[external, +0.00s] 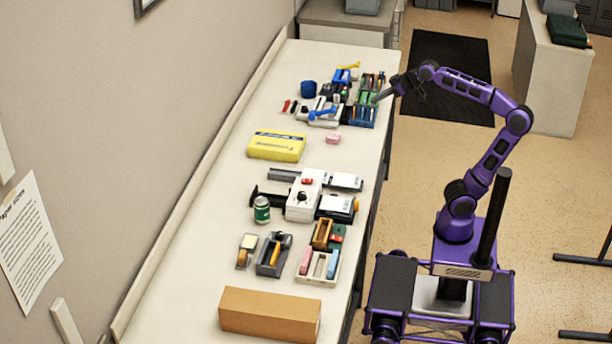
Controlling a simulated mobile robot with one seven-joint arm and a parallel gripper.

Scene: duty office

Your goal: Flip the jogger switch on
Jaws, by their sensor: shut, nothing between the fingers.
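My purple arm reaches over the right edge of the long table toward its far end. My gripper (378,98) is small and dark in the external view, shut and empty, beside the compartmented organiser (362,116) with green and blue parts. I cannot tell whether it touches it. No label shows which device is the jogger. A white box-like device (301,204) stands mid-table with a small red part (307,181) and a dark knob on top. Whether the red part is a switch, and its position, is too small to tell.
A yellow box (277,146), a pink block (333,139), a green can (262,210), several small trays and a long cardboard box (270,314) are spread over the table (205,222). White pads lie beside the white device. The left strip of tabletop is mostly clear.

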